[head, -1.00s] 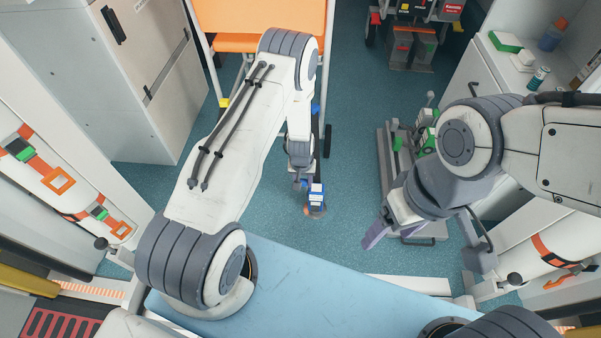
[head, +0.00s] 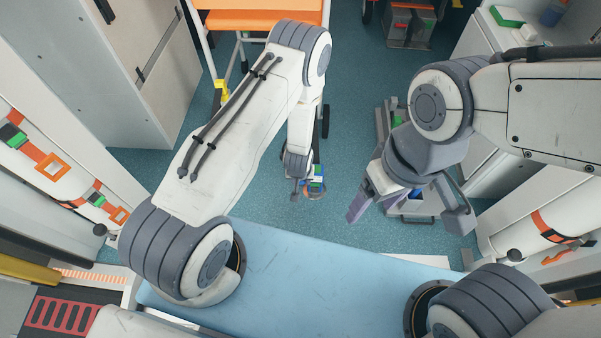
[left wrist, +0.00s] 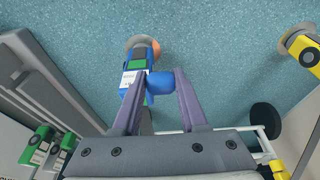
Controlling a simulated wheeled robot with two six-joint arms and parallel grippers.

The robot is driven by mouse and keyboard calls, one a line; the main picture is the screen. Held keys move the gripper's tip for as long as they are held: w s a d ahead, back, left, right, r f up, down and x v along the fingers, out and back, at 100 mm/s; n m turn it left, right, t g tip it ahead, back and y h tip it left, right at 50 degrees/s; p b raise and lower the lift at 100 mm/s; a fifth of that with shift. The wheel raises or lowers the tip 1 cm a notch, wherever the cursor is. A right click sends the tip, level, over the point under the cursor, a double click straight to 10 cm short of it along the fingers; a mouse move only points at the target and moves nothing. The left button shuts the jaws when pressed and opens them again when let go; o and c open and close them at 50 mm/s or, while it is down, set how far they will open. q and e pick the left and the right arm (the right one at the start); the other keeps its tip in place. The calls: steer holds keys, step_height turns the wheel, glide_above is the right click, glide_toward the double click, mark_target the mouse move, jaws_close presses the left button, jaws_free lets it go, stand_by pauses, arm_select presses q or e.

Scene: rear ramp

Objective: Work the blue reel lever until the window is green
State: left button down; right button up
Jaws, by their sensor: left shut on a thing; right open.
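A blue reel unit with a white label and an orange disc (left wrist: 133,75) shows in the left wrist view; it is small and partly hidden in the head view (head: 317,182). A green patch shows on its housing, but I cannot tell whether this is the window. The rounded blue lever end (left wrist: 160,83) is between the fingers of my left gripper (left wrist: 160,88), which is shut on it. In the head view my left gripper (head: 298,188) is beside the unit, partly hidden by my arm. My right gripper (head: 410,208) is open and empty, to the right.
An orange-seated chair or stretcher (head: 265,18) stands at the back. A grey rail frame with green parts (head: 392,118) is on the floor behind my right gripper. A light blue padded surface (head: 310,275) lies in front. White cabinets stand on both sides. Teal floor (head: 255,190) is bare between.

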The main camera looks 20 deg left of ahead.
arm_select(q)
steer(key=shift+s+f, duration=0.2)
steer(key=shift+s, duration=0.3)
steer(key=shift+c, duration=2.2)
jaws_free()
steer(key=shift+w, duration=0.2)
steer(key=shift+r, duration=0.1)
steer(key=shift+r, duration=0.1)
steer(key=p+v, duration=0.5)
steer(key=v, duration=0.5)
steer(key=shift+r, duration=0.2)
